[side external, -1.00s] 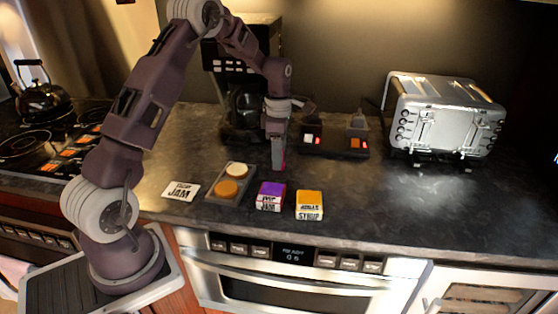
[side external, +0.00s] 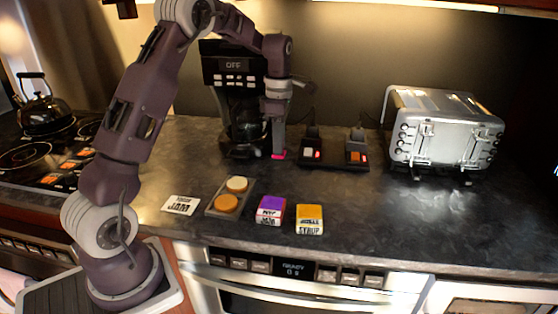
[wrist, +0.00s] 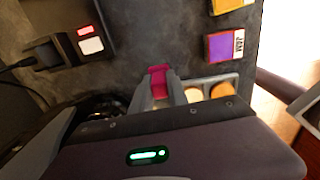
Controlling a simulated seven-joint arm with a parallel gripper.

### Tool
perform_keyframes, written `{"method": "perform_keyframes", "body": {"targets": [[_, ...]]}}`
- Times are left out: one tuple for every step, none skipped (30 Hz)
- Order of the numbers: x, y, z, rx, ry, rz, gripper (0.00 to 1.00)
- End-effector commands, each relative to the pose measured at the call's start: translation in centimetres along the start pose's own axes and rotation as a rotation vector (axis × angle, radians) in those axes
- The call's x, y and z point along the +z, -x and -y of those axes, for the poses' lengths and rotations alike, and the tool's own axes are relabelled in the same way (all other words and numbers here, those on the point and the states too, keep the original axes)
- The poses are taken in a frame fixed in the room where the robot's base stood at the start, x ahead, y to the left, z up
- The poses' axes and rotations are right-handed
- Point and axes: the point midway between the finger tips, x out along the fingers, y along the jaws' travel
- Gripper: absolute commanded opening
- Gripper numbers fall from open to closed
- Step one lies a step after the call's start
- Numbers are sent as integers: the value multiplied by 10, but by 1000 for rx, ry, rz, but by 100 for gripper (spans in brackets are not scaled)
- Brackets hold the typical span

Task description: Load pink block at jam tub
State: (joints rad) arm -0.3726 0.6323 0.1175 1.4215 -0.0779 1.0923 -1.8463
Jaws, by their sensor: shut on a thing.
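My gripper (side external: 278,151) is shut on the pink block (side external: 278,156) and holds it above the counter, pointing down, in front of the coffee machine. The pink block (wrist: 158,80) also shows between the fingers in the wrist view. The jam tub (side external: 270,211), a small box with a purple top and a JAM label, stands near the counter's front edge, below the gripper in the side view. In the wrist view the jam tub (wrist: 225,47) lies up and right of the block, apart from it.
An orange-topped syrup tub (side external: 309,219) stands right of the jam tub. Left of it are a tray (side external: 216,211) with two round pieces and a white JAM card (side external: 181,205). A black switch box (side external: 335,155) and a toaster (side external: 445,133) stand at the back right. The right counter is clear.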

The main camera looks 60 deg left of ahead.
Motion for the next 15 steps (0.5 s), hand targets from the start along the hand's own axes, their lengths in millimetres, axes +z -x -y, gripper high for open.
{"method": "perform_keyframes", "body": {"targets": [[1, 7, 1, -2, -1, -2, 0], [2, 10, 4, -11, -2, -5, 0], [4, 13, 12, -30, -3, -13, 0], [5, 14, 19, -50, -4, -23, 0], [7, 14, 28, -74, -4, -34, 0], [9, 15, 41, -109, -7, -51, 0], [10, 15, 51, -135, -7, -66, 0], [11, 14, 61, -162, -6, -81, 0], [13, 15, 74, -197, -7, -101, 0], [14, 16, 84, -222, -7, -117, 0], [14, 16, 92, -244, -4, -131, 0], [14, 17, 102, -269, -4, -148, 0], [14, 18, 107, -283, -3, -157, 0], [14, 18, 111, -293, -3, -165, 0], [14, 17, 114, -303, -1, -171, 0]]}}
